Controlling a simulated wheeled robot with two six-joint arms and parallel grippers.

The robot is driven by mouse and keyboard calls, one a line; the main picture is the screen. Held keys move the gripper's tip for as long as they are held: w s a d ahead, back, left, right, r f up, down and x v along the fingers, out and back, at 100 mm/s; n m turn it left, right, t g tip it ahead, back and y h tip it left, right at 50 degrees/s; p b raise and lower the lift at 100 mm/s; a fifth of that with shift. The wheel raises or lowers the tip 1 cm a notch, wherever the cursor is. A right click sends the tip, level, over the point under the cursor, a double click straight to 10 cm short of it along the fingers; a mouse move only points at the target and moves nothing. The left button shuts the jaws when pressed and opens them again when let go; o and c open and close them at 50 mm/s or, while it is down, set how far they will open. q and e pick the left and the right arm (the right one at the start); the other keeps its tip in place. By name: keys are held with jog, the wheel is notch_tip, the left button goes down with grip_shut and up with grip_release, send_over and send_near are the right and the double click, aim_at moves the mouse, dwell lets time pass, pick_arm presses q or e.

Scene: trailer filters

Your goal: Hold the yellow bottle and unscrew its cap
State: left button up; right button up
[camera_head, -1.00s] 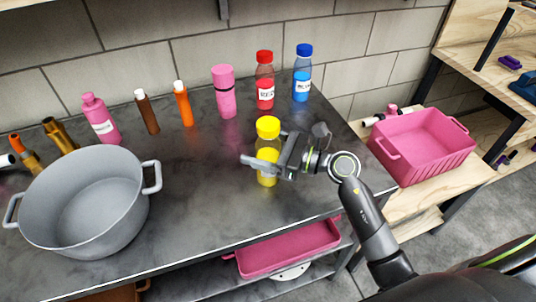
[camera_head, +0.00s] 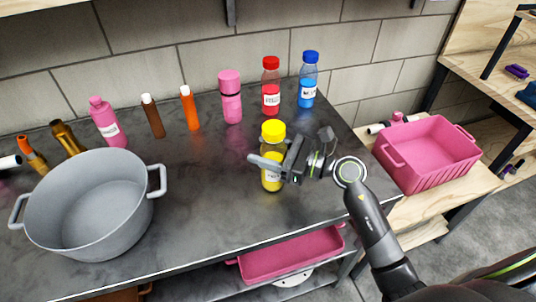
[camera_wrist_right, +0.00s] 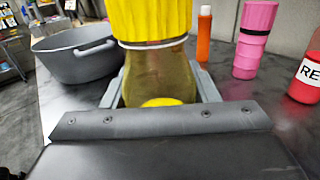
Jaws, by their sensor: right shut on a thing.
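The yellow bottle (camera_head: 271,183) stands upright on the dark worktop, with yellow contents low inside it. Its ribbed yellow cap (camera_head: 272,132) sits on top. My right gripper (camera_head: 268,166) comes in from the right and is shut on the bottle's body below the cap. In the right wrist view the bottle (camera_wrist_right: 160,75) is between the two fingers, and the cap (camera_wrist_right: 150,18) is above them, cut off by the picture's top edge. The gripper's front edge hides the lower part of the bottle there.
A big grey pot (camera_head: 88,205) stands at the left. Behind are a red bottle (camera_head: 271,88), a blue bottle (camera_head: 309,80), a pink flask (camera_head: 230,97) and several smaller bottles along the wall. A pink crate (camera_head: 430,152) is at the right. Worktop between pot and bottle is clear.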

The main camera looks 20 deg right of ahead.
aim_at(268, 126)
notch_tip(268, 126, up, 9)
jog(key=shift+r+p, duration=0.2)
jog(key=shift+p, duration=0.25)
jog(key=o, duration=0.5)
jog(key=shift+c, duration=0.2)
jog(key=c, duration=0.7)
jog(key=shift+o, duration=0.2)
jog(key=shift+s+f, duration=0.1)
jog(key=shift+f, duration=0.05)
jog(key=shift+s+d+f, duration=0.15)
jog(key=shift+s+f, duration=0.05)
jog(key=shift+f, duration=0.05)
jog(key=s+d+f+m+t+h+p, duration=0.1)
jog(key=s+d+f+m+t+h, duration=0.1)
jog(key=s, duration=0.3)
jog(key=s+d+f+m+t+h+p, duration=0.1)
jog(key=s+d+f+m+t+h, duration=0.1)
jog(key=s, duration=0.3)
jog(key=shift+s+d+f+m+t+h, duration=0.3)
jog(key=shift+s+d+f+t+h, duration=0.1)
jog(key=shift+d+h, duration=0.4)
